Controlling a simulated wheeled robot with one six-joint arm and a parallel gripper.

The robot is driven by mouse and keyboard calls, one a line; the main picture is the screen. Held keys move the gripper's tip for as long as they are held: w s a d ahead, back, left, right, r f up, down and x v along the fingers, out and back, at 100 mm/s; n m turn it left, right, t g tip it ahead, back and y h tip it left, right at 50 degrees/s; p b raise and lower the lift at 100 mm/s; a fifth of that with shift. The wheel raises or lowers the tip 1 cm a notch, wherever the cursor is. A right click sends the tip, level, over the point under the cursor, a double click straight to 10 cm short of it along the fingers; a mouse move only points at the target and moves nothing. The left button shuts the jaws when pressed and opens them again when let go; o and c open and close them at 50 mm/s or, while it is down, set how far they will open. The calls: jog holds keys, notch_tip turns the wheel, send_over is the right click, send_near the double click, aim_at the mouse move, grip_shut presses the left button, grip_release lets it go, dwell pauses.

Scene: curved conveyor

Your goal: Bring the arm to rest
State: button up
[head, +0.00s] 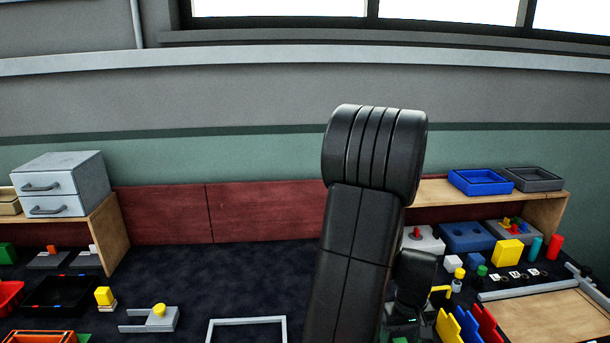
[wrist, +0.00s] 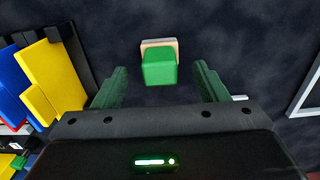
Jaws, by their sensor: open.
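My gripper (wrist: 160,88) shows in the wrist view with its two green fingers spread wide. Nothing is between them in their grip. A green block (wrist: 160,68) on a small tan base stands on the dark surface just beyond the fingertips, apart from both. In the head view my dark arm rises through the middle of the picture and hides part of the work surface. The fingers cannot be made out there.
Yellow and blue upright panels (wrist: 53,80) stand left of my gripper in the wrist view. In the head view a grey frame (head: 247,321) lies left of my arm. A drawer unit (head: 62,184) stands at far left, and blue (head: 480,182) and grey trays sit on the right shelf.

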notch_tip(320, 180, down, 4)
jog(key=shift+f, duration=0.1)
notch_tip(320, 180, up, 3)
jog(key=shift+f, duration=0.2)
jog(key=shift+r, duration=0.7)
